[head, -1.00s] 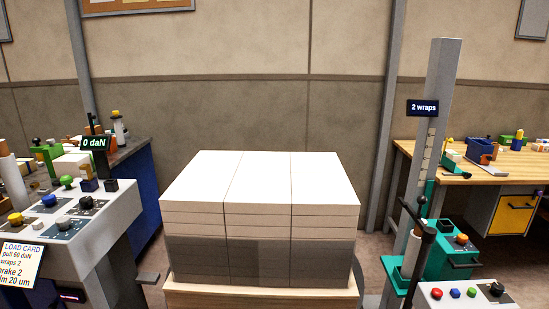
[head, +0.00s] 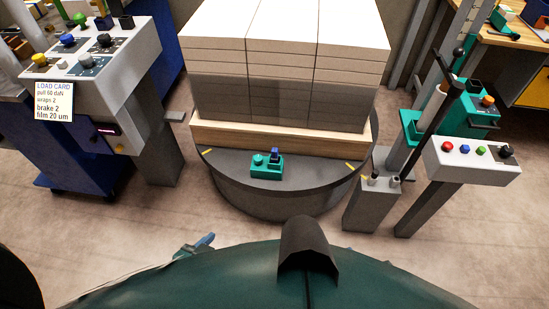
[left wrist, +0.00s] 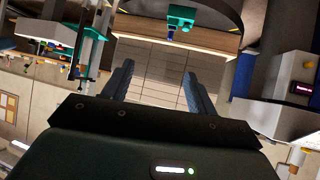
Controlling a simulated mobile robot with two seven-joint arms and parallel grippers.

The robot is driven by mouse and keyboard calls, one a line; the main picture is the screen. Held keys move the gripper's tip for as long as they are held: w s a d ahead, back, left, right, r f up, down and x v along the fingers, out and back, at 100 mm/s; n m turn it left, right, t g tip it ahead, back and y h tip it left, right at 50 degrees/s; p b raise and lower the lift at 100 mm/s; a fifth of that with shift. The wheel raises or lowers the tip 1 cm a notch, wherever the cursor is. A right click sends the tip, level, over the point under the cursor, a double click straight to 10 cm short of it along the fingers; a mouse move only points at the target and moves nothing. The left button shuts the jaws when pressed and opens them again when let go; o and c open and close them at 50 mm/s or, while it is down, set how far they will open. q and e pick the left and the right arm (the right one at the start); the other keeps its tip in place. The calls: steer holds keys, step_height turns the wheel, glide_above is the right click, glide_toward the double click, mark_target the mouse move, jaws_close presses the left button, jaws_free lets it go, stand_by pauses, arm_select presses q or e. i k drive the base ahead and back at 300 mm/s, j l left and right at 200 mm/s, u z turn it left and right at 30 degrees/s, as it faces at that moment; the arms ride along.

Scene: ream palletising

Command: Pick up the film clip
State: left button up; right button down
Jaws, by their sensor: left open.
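A small teal block with a dark blue upright part, which looks like the film clip (head: 266,167), sits on the front of the round grey turntable (head: 230,187). It also shows at the top of the left wrist view (left wrist: 180,20). My left gripper (head: 203,243) is low in the head view, nearer to me than the turntable and left of the clip, mostly hidden by my own body. In the left wrist view my left gripper (left wrist: 160,80) is open, with nothing between its fingers, apart from the clip. My right gripper is not in view.
A stack of reams (head: 280,60), its lower part wrapped in dark film, stands on a wooden pallet (head: 270,142) on the turntable. A control console (head: 105,60) with a load card stands left. A button panel (head: 472,160), film mast and short grey post (head: 372,205) stand right.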

mark_target(274, 151)
steer(key=l, duration=0.9)
steer(key=i+l, duration=0.2)
steer(key=i, duration=0.3)
steer(key=i+l+u, duration=0.1)
steer(key=i, duration=0.4)
steer(key=l, duration=0.15)
